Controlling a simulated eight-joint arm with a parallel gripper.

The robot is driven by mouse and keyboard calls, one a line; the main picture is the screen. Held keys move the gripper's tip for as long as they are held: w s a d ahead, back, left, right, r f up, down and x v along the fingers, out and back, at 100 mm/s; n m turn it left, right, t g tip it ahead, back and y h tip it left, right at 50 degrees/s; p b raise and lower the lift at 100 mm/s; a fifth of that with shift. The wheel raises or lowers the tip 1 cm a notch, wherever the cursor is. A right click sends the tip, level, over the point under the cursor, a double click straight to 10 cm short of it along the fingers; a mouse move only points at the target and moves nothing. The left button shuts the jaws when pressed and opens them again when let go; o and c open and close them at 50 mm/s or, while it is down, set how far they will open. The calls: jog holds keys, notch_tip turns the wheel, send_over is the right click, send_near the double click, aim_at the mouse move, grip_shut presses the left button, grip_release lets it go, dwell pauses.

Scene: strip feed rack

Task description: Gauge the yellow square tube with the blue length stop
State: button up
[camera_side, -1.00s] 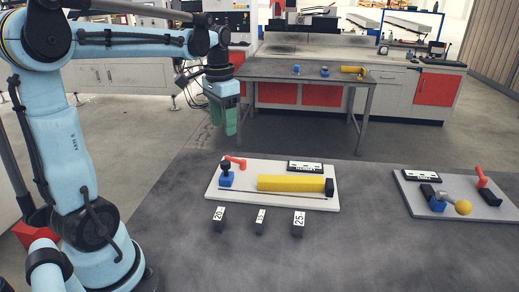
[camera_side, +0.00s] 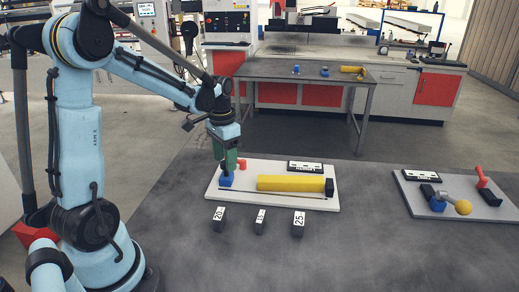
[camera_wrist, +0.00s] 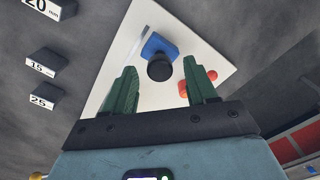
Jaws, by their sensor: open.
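The yellow square tube (camera_side: 291,184) lies on the white board (camera_side: 268,204), its right end at a black end block (camera_side: 329,187). The blue length stop (camera_side: 226,180) sits at the board's left end, apart from the tube. In the wrist view the blue stop (camera_wrist: 157,45) carries a round black knob (camera_wrist: 160,68). My gripper (camera_wrist: 163,88) is open, its green fingers on either side of the knob in that view. In the side view my gripper (camera_side: 226,165) is just above the stop and hides its knob. I cannot tell whether the fingers touch the knob.
A red lever (camera_side: 242,163) stands close beside my gripper; it also shows in the wrist view (camera_wrist: 184,89). Black blocks marked 20 (camera_side: 219,219), 15 (camera_side: 260,221) and 25 (camera_side: 298,224) stand in front of the board. A second board (camera_side: 454,207) lies at the right.

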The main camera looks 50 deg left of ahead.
jog(key=shift+f, duration=0.5)
grip_shut()
